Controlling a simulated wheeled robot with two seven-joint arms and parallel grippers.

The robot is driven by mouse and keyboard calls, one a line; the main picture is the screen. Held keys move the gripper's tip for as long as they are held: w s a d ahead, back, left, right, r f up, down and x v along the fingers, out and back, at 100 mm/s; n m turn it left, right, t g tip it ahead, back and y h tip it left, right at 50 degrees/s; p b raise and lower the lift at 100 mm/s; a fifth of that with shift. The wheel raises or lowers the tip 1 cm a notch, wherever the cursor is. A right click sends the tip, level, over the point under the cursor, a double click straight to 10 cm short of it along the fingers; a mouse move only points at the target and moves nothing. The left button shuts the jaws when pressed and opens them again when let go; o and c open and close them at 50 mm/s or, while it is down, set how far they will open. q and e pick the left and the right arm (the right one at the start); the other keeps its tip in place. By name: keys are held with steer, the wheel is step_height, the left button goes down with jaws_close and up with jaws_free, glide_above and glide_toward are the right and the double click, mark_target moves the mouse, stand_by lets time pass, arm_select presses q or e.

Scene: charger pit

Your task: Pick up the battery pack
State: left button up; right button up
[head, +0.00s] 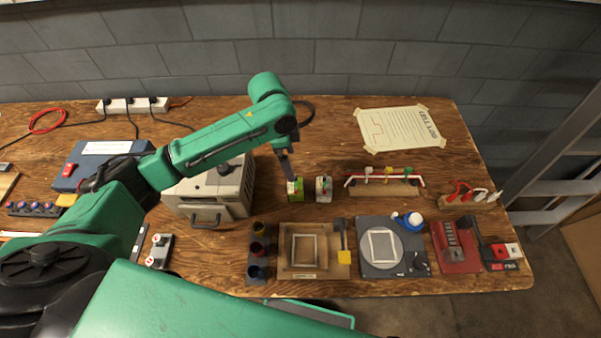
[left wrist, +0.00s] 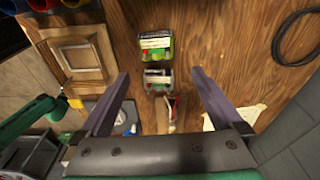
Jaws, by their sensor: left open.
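A small green block with a pale label, which looks like the battery pack (head: 295,189), stands on the wooden table near its middle. It also shows at the top middle of the left wrist view (left wrist: 155,45). A similar grey block (head: 324,188) stands just right of it. My left gripper (head: 289,176) hangs over the green block in the head view and partly covers it. In the left wrist view its two fingers (left wrist: 160,76) are wide apart with nothing held. The grey block lies between the fingertips in that picture. My right gripper is not in view.
A beige box with a handle (head: 208,192) stands close left of the green block. A row of dark cups (head: 258,252) and a wooden frame board (head: 314,268) lie in front. A rack with coloured clips (head: 384,188) is to the right. Bare table lies behind the blocks.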

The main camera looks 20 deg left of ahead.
arm_select(q)
glide_above(296, 185)
steer(key=s, duration=0.1)
steer(key=f, duration=0.5)
steer(key=shift+s+a+f+p, duration=0.15)
steer(key=shift+a+f+p, duration=0.15)
steer(key=shift+a+p, duration=0.1)
steer(key=f, duration=0.4)
steer(key=w+f+p, duration=0.1)
steer(key=f, duration=0.1)
steer(key=shift+d+f, duration=0.35)
steer(key=shift+f, duration=0.1)
steer(key=shift+c, duration=1.2)
steer(key=shift+w, duration=0.1)
steer(key=c, duration=1.3)
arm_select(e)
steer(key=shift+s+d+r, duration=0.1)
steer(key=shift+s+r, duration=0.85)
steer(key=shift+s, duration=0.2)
arm_select(q)
steer(key=shift+r, duration=0.2)
